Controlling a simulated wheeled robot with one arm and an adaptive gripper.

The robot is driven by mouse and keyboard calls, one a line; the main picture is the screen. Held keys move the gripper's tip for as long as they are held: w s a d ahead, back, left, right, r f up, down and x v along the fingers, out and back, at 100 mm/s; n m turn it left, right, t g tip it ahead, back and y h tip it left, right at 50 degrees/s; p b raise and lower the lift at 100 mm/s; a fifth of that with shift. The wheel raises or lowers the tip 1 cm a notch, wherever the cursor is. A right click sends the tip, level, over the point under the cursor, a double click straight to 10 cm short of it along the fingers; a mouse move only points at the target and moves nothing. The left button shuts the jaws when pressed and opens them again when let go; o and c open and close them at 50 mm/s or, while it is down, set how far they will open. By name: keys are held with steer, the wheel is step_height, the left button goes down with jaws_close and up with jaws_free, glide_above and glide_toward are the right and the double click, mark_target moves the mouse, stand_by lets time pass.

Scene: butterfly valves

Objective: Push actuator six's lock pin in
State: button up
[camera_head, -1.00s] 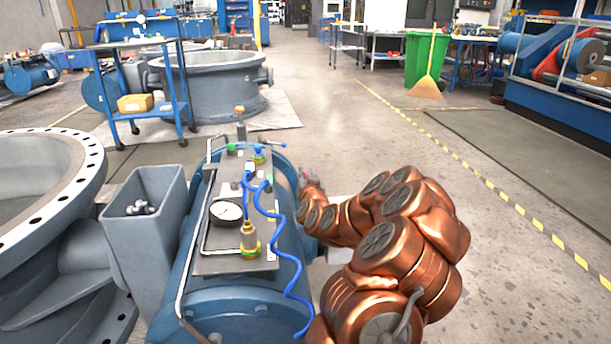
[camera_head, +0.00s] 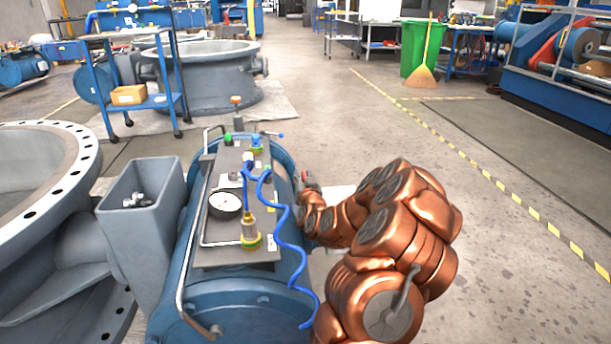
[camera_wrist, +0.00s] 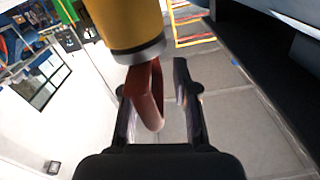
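A blue cylindrical actuator (camera_head: 235,302) lies in front of me in the head view, with a dark plate, a gauge (camera_head: 224,204) and a coiled blue hose on top. No readable number marks it as six. My copper arm reaches along its right side, and my gripper (camera_head: 306,184) is small and partly hidden at its far right side. In the wrist view my gripper (camera_wrist: 164,90) has its two dark fingers apart. A red loop-shaped part (camera_wrist: 152,98) hangs by the left finger below a yellow cylinder (camera_wrist: 125,28) with a silver collar. I cannot tell whether they touch, or whether this is the lock pin.
A grey open box (camera_head: 150,225) and a large flanged valve body (camera_head: 85,150) stand left of the actuator. A blue cart (camera_head: 152,102) and another valve body (camera_head: 215,88) are behind. Free floor lies to the right, with a striped yellow line.

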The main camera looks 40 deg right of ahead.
mark_target(304, 173)
steer(key=shift+o, duration=0.5)
steer(key=shift+d, duration=0.1)
steer(key=shift+s+r, duration=0.1)
steer(key=shift+r, duration=0.1)
step_height(304, 173, up, 9)
steer(key=shift+f, duration=0.1)
steer(key=shift+r, duration=0.45)
